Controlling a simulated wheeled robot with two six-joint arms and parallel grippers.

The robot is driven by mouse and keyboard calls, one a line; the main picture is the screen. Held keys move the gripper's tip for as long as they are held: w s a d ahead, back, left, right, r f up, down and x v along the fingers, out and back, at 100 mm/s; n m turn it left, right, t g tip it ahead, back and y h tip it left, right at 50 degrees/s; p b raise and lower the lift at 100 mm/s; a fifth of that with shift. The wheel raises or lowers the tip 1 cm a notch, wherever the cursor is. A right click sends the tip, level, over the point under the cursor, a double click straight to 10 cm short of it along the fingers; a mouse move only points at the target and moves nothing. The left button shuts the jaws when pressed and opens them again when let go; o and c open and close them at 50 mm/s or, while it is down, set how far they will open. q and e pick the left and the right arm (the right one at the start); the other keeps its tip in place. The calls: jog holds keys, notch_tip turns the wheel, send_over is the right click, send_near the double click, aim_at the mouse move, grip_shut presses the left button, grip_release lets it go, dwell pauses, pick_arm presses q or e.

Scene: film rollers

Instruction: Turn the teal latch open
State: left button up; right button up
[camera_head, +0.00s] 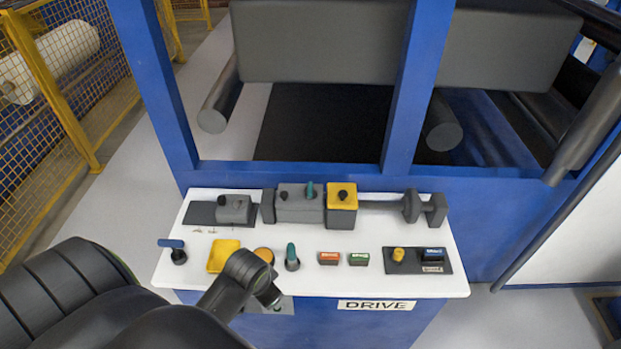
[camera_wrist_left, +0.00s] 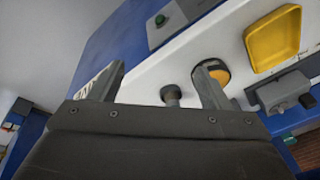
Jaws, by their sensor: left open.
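A teal upright handle (camera_head: 292,252) on a dark round base stands on the white panel, right of the orange button. A smaller teal peg (camera_head: 309,189) stands up from the grey box behind it. The frames do not show which is the latch. My left gripper (camera_head: 263,283) is over the panel's front edge, left of the teal handle. In the left wrist view my left gripper (camera_wrist_left: 162,72) is open, with a dark round-based knob (camera_wrist_left: 171,94) seen between its fingers. One finger partly covers the orange button (camera_wrist_left: 216,72). My right gripper is not in view.
The white panel (camera_head: 350,225) also bears a blue lever (camera_head: 172,244), a yellow tray (camera_head: 222,256), a red button (camera_head: 329,258) and a green button (camera_head: 359,259). Grey boxes and a yellow block (camera_head: 342,200) line its back. Blue posts (camera_head: 415,80) rise behind.

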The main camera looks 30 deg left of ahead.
pick_arm(q)
jog(key=w+a+r+m+g, duration=0.1)
jog(key=w+r+m, duration=0.15)
jog(key=w, duration=0.35)
jog(key=w+a+r+m+p, duration=0.1)
jog(key=w+r, duration=0.3)
jog(key=w, duration=0.3)
jog(key=w+a+r+m+g, duration=0.1)
jog(key=w+a+r+m, duration=0.15)
jog(key=w, duration=0.35)
notch_tip(320, 180, up, 15)
jog(key=m+h, duration=0.1)
jog(key=m, duration=0.2)
send_over(310, 187)
jog(key=shift+g, duration=0.4)
notch_tip(310, 187, down, 18)
jog(key=b, duration=0.5)
jog(key=shift+r+b, duration=0.25)
jog(key=shift+b, duration=0.1)
jog(key=shift+c, duration=0.3)
jog(key=c, duration=0.9)
jog(key=shift+d, duration=0.1)
